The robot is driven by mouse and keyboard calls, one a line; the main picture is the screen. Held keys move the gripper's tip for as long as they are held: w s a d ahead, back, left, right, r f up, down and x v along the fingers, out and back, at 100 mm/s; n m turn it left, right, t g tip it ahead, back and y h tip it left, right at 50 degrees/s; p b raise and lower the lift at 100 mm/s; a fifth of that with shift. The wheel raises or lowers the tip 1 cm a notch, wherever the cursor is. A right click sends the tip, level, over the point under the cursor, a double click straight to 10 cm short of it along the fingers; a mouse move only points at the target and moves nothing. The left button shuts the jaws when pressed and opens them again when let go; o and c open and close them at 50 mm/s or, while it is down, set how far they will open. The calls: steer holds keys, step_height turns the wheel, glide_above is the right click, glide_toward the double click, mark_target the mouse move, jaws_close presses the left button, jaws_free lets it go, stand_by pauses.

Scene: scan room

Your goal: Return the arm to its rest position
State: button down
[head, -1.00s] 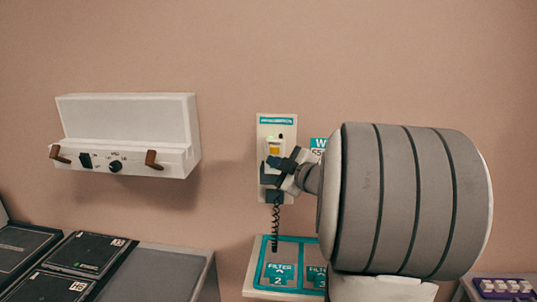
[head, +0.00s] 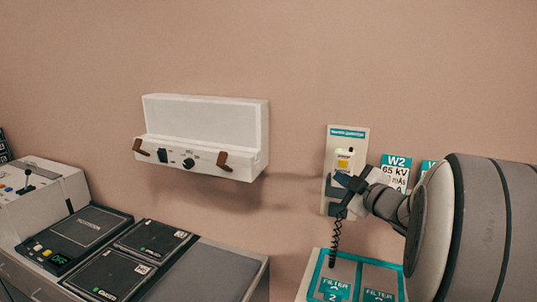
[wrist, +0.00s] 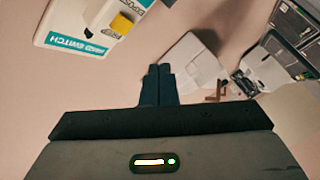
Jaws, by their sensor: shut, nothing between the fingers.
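My arm comes in from the right in the head view. My gripper (head: 343,196) is in front of the lower part of a pale wall plate (head: 361,143). In the wrist view, my gripper's two dark fingers (wrist: 157,84) are pressed together with nothing between them. The hand switch plate (wrist: 90,27) with its yellow button (wrist: 121,24) is at the upper left there, apart from the fingertips. The lower part of the plate is partly hidden by my gripper in the head view.
A white wall box (head: 205,122) with brown hooks hangs left of the plate. A console with dark panels (head: 150,240) stands at lower left. A teal-bordered filter tray (head: 348,265) lies below my gripper, near a coiled cord (head: 334,245). Bare wall lies between box and plate.

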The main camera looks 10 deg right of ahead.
steer(key=s+a+f+m+g+h, duration=0.1)
steer(key=s+a+f+m+g, duration=0.5)
steer(key=s+a, duration=0.3)
steer(key=s+a+f+m+g+h, duration=0.2)
steer(key=s+a+f+m+g, duration=0.4)
steer(key=s, duration=0.8)
step_height(320, 180, down, 3)
steer(key=a+g, duration=0.2)
steer(key=shift+s+a+h, duration=0.3)
steer(key=shift+s+a, duration=0.05)
